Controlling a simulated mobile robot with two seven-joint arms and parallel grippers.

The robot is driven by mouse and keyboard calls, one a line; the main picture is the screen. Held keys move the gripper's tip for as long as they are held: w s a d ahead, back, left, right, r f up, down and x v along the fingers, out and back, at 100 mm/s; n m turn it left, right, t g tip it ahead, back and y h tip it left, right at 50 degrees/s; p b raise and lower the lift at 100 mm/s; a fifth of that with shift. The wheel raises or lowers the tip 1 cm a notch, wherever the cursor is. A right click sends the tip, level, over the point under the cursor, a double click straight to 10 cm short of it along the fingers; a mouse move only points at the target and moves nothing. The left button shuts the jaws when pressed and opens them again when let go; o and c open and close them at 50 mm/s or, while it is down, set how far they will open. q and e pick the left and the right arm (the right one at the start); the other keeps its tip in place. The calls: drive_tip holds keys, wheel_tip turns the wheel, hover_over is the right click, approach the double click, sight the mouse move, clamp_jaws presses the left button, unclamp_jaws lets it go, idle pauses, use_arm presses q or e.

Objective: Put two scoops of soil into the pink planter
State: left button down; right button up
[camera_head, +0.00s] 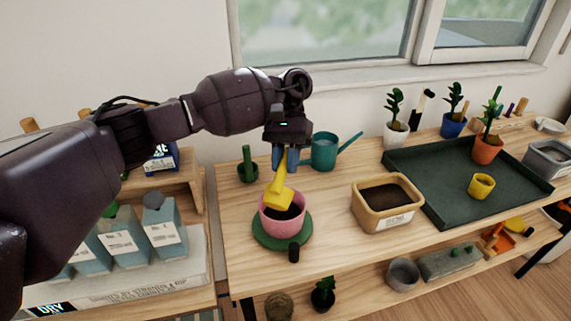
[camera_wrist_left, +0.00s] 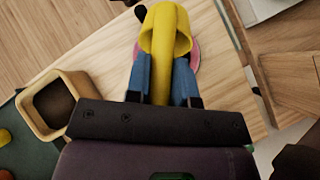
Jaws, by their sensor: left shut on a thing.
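My left gripper (camera_head: 284,157) is shut on the handle of a yellow scoop (camera_head: 279,192). It holds the scoop over the pink planter (camera_head: 284,226), with the scoop's head tilted down at the planter's mouth. Dark soil shows inside the planter. The planter stands on a green round saucer (camera_head: 262,241). A tan tub (camera_head: 382,225) of dark soil stands to the right, apart from the planter. In the left wrist view the yellow scoop (camera_wrist_left: 166,35) hides most of the pink planter (camera_wrist_left: 196,58), and the tub (camera_wrist_left: 30,122) is at the left. My right gripper is not in view.
A teal watering can (camera_head: 324,152) and a small cactus pot (camera_head: 248,170) stand behind the planter. A dark green tray (camera_head: 440,190) with a yellow pot (camera_head: 481,186) and an orange potted plant (camera_head: 487,150) lies right. A small dark object (camera_head: 294,252) is at the saucer's front.

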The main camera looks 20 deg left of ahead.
use_arm(q)
drive_tip(key=shift+w+f+g+b, duration=0.35)
drive_tip(key=shift+g+b, duration=0.25)
drive_tip(key=shift+b, duration=0.1)
drive_tip(key=shift+w+g+b, duration=0.2)
drive_tip(key=shift+g+b, duration=0.2)
drive_tip(key=shift+b, duration=0.1)
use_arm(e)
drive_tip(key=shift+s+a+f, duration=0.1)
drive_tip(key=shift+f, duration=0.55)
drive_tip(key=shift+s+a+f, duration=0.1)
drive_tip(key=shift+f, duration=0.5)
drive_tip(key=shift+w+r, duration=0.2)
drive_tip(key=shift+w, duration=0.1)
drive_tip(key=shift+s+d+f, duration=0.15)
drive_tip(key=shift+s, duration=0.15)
